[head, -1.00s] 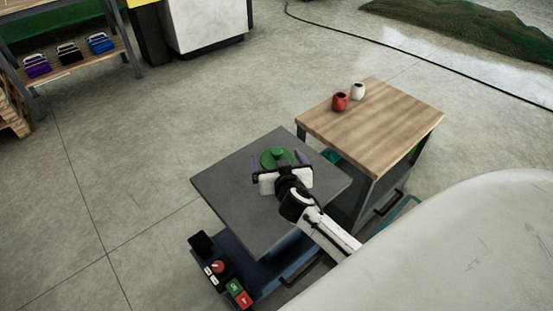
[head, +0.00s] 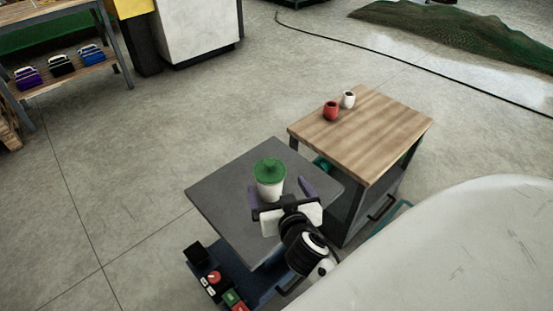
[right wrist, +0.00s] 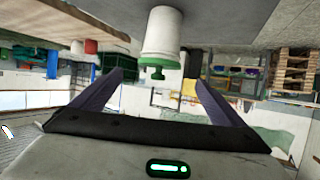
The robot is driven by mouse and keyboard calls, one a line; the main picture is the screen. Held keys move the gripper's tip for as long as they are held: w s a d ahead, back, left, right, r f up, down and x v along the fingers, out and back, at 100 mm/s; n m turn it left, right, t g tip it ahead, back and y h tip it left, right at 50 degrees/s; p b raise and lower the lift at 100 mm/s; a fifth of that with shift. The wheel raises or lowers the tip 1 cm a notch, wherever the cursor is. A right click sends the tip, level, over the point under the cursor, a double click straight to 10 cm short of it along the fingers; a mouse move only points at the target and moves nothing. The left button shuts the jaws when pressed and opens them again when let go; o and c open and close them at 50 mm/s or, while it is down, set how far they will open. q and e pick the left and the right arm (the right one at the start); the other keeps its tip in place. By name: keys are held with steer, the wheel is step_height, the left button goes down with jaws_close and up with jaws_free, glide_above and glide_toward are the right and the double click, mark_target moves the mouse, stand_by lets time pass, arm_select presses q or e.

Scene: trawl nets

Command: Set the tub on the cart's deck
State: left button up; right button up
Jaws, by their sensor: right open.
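The tub (head: 270,187), white with a green lid, stands upright on the flat grey top (head: 225,195) of a low unit with a blue base. My right gripper (head: 281,195) is open on the near side of the tub, its purple fingers spread and pointing toward it. In the right wrist view, which is upside down, the tub (right wrist: 164,38) is ahead of the open fingers, with nothing gripped. The gripper hides part of the grey top. My left gripper is not in view.
A wooden-topped unit (head: 375,135) adjoins at the right, carrying a red cup (head: 331,111) and a white cup (head: 348,99). A button panel (head: 222,288) is on the blue base. A shelf with small coloured items stands upper left. Open floor lies left.

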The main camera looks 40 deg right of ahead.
steer(key=s+a+f+n+g+y, duration=0.1)
steer(key=s+a+f+n+y, duration=0.2)
steer(key=s+a, duration=0.4)
steer(key=s+a+f+n+g+y, duration=0.2)
steer(key=s+a+f+n+y, duration=0.2)
steer(key=s+a+f, duration=0.3)
steer(key=shift+s+a+f+y, duration=0.3)
steer(key=shift+s+a+y, duration=0.45)
steer(key=shift+a, duration=0.35)
steer(key=shift+r, duration=0.1)
step_height(320, 180, up, 3)
steer(key=p, duration=0.4)
steer(key=shift+s+d, duration=0.1)
steer(key=shift+d, duration=0.05)
